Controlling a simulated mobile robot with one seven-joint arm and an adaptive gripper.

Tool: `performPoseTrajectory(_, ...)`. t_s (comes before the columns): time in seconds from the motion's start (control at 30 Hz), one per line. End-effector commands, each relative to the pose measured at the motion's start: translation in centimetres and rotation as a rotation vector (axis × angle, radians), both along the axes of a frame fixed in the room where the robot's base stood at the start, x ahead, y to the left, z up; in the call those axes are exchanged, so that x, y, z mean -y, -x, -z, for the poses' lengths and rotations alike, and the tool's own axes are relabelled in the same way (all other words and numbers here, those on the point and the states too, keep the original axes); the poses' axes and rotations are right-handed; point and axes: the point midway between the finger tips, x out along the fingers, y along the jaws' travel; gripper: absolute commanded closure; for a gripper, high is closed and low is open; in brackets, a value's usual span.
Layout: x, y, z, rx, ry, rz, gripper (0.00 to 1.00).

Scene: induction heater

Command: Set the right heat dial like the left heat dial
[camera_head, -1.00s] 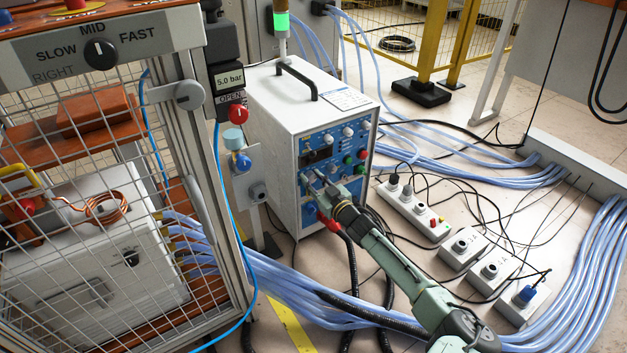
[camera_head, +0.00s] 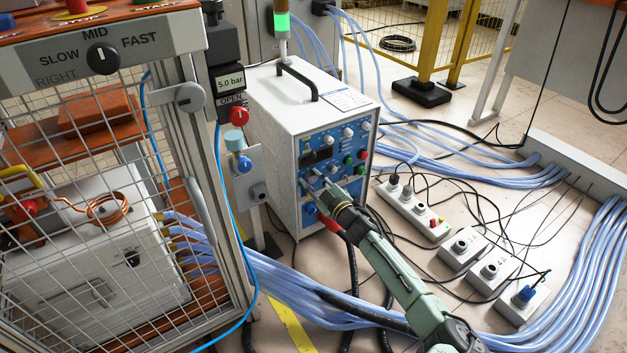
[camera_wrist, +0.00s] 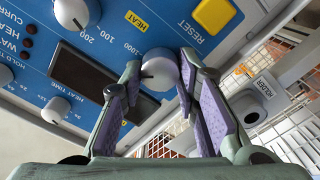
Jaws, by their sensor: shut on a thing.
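The blue control panel (camera_head: 334,160) is on the front of the white heater box (camera_head: 290,120). My gripper (camera_head: 316,181) is at the panel's lower left in the head view. In the wrist view, my gripper's fingers (camera_wrist: 160,72) are closed around a round light-grey dial (camera_wrist: 161,66), one finger on each side. A short dark mark shows on its face. Another pale dial (camera_wrist: 72,11) is at the top left of the wrist view, with a HEAT label and printed numbers nearby. I cannot tell from the labels which is the left or right heat dial.
A mesh cage (camera_head: 100,200) stands left; cables (camera_head: 300,295) and power strips (camera_head: 415,211) lie on the floor.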

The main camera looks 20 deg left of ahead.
Motion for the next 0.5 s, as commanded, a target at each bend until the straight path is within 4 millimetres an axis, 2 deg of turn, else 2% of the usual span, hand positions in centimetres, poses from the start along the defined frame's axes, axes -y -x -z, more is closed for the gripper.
performPoseTrajectory(0.5,-0.04,0.07,0.12,0.150,0.118,-0.001,0.99)
